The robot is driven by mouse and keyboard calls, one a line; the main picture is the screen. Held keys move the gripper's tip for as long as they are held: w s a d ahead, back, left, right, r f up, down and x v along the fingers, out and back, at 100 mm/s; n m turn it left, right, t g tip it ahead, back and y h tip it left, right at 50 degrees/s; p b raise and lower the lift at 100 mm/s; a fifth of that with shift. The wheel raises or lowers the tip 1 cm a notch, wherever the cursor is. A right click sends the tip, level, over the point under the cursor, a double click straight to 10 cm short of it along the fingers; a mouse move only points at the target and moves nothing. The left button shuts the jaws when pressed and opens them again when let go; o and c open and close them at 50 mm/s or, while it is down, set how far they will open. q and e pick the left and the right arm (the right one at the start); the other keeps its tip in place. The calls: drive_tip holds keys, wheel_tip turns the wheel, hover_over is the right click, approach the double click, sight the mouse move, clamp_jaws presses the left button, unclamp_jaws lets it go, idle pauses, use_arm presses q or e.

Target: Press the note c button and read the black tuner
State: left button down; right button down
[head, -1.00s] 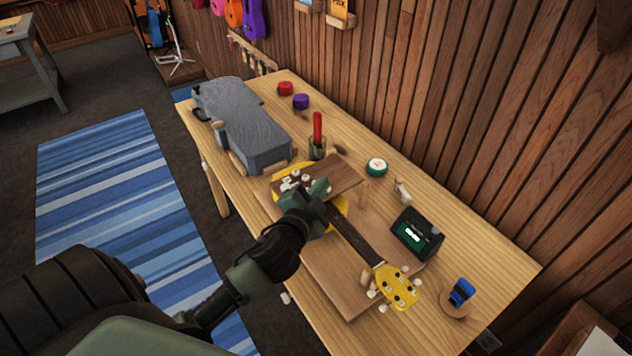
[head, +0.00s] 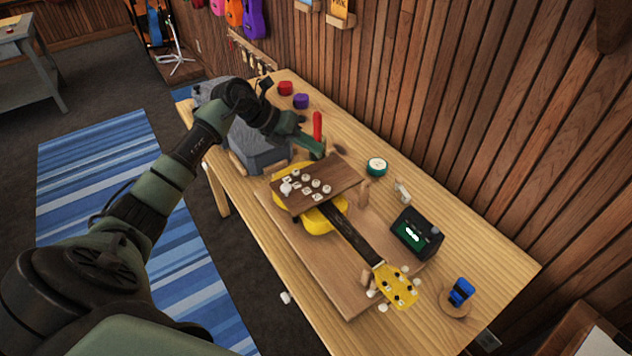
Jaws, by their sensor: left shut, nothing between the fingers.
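The black tuner (head: 427,228) stands on the workbench to the right of the ukulele's neck. Its small screen is lit green with a white mark too small to read. A brown board (head: 341,178) lies across the body of a yellow ukulele (head: 395,287) and carries several white buttons (head: 306,181). Their letters are too small to read, so I cannot tell which is note c. My left gripper (head: 318,153) is shut and empty, beyond the board and close to a red stick (head: 317,126) in a holder. The gripper partly hides that holder. My right gripper is not in view.
Red (head: 285,88) and purple (head: 301,101) round items, a green-rimmed white disc (head: 376,166) and a blue clip (head: 461,291) stand along the wall side.

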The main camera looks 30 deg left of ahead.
use_arm(q)
drive_tip(key=shift+f, duration=0.1)
drive_tip(key=b, duration=0.6)
hover_over(312, 183)
wheel_tip(312, 183, down, 8)
drive_tip(key=shift+s+d+f, duration=0.1)
drive_tip(key=shift+f, duration=0.25)
idle(1.4)
drive_tip(key=shift+f+b, duration=0.3)
drive_tip(key=shift+f, duration=0.05)
